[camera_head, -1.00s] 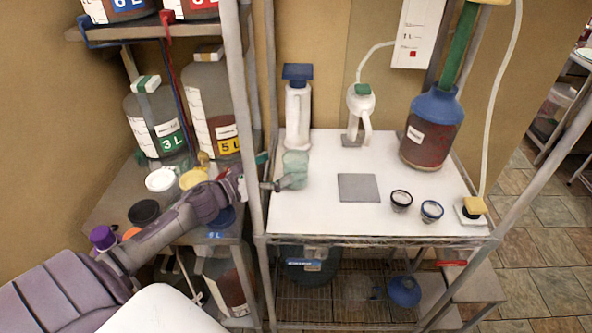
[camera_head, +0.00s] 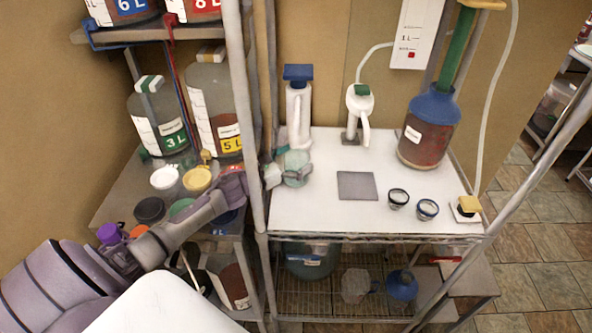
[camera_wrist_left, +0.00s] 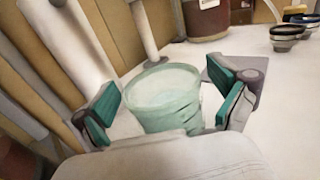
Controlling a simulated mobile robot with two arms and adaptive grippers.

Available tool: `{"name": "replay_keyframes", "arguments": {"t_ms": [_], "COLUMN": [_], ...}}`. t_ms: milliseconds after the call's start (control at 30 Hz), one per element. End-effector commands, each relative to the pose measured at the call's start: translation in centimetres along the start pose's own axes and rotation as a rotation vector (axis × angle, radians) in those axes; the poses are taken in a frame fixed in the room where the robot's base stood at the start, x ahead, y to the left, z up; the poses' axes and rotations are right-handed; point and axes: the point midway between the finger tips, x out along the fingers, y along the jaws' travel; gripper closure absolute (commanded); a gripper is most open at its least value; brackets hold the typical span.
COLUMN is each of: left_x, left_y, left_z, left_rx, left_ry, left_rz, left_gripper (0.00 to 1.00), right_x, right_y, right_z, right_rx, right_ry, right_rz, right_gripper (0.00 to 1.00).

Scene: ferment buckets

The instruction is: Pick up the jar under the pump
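A translucent pale-green jar (camera_head: 296,161) stands on the white table top, in front of a white pump bottle with a blue top (camera_head: 298,112). In the left wrist view the jar (camera_wrist_left: 163,98) is upright with its round rim showing. My left gripper (camera_head: 286,174) reaches in from the left past the shelf post and is at the jar. In the left wrist view its teal-padded fingers (camera_wrist_left: 171,104) are apart, one on each side of the jar, with a visible gap at the right finger. The right gripper is not in view.
A grey square pad (camera_head: 357,186) and two small dark-rimmed cups (camera_head: 398,198) are to the right. A white jug (camera_head: 360,112) and a large blue-topped bottle (camera_head: 429,128) stand behind. The metal shelf post (camera_head: 248,120) is close to my left forearm.

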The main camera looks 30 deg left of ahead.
Motion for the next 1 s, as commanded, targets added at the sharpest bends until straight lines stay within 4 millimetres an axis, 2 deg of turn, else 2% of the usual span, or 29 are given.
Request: {"name": "replay_keyframes", "arguments": {"t_ms": [33, 67, 400, 767, 867, 1000], "left_x": [0.0, 0.0, 0.0, 0.0, 0.0, 0.0], "left_y": [0.0, 0.0, 0.0, 0.1, 0.1, 0.1], "left_z": [0.0, 0.0, 0.0, 0.5, 1.1, 2.9], "left_rx": [0.0, 0.0, 0.0, 0.003, 0.004, 0.007], "left_ry": [0.0, 0.0, 0.0, -0.002, -0.002, -0.003], "left_rz": [0.0, 0.0, 0.0, -0.001, -0.001, -0.003], "left_gripper": [0.17, 0.22, 0.78, 0.8, 0.8, 0.8], "right_x": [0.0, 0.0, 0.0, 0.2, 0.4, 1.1], "right_y": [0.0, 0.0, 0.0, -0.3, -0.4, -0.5], "right_z": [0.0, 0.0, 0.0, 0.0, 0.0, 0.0], "right_rx": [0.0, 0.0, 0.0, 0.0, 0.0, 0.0], "right_ry": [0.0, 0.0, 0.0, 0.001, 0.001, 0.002], "right_rz": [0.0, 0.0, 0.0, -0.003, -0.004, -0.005], "right_gripper": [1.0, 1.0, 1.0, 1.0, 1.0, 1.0]}}
